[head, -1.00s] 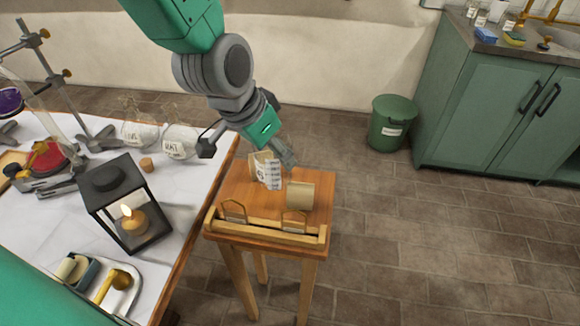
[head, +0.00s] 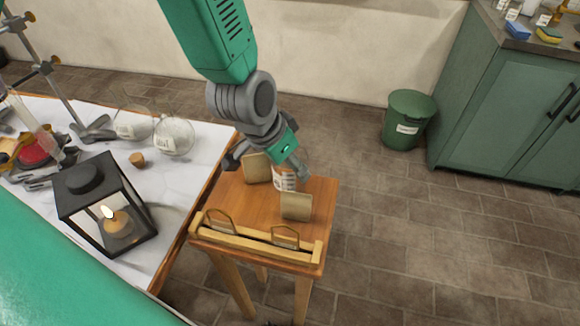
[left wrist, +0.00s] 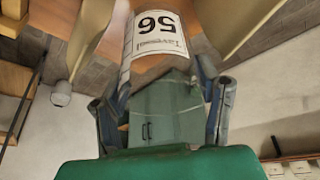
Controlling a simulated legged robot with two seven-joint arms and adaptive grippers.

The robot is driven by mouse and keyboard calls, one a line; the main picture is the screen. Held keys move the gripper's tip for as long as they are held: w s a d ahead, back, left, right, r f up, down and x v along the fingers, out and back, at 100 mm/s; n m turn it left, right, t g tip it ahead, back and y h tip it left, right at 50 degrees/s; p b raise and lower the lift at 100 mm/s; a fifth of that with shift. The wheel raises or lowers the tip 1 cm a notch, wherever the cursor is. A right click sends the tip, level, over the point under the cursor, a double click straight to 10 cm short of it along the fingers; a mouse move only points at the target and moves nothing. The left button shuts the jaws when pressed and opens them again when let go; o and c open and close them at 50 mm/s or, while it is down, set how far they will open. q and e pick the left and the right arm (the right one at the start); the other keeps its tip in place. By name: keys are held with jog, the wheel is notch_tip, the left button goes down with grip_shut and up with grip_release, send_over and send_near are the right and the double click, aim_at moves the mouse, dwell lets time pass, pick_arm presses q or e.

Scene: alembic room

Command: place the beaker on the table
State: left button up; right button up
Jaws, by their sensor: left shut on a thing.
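The beaker is clear glass with a white label; it shows in the head view (head: 284,183) at the small wooden table (head: 240,205). My left gripper (head: 289,173) is shut on it from above. The beaker is between two tan upright pieces, and I cannot tell whether its base touches the tabletop. In the left wrist view the beaker's label (left wrist: 157,34) reads 56, upside down, between the fingers (left wrist: 165,95). My right gripper is not in view.
The tan pieces (head: 257,168) (head: 296,206) stand close to the beaker. A wooden rail (head: 255,247) runs along the table's front. The white-topped bench (head: 175,205) at left carries a black lantern (head: 105,205) and flasks (head: 174,136). A green bin (head: 408,118) stands behind, right.

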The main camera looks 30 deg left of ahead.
pick_arm(q)
jog(key=shift+w+d+f, duration=0.1)
jog(key=shift+d+f, duration=0.05)
jog(key=shift+f, duration=0.4)
jog(key=shift+f, duration=0.15)
jog(key=o, duration=0.9)
jog(key=shift+a, duration=0.2)
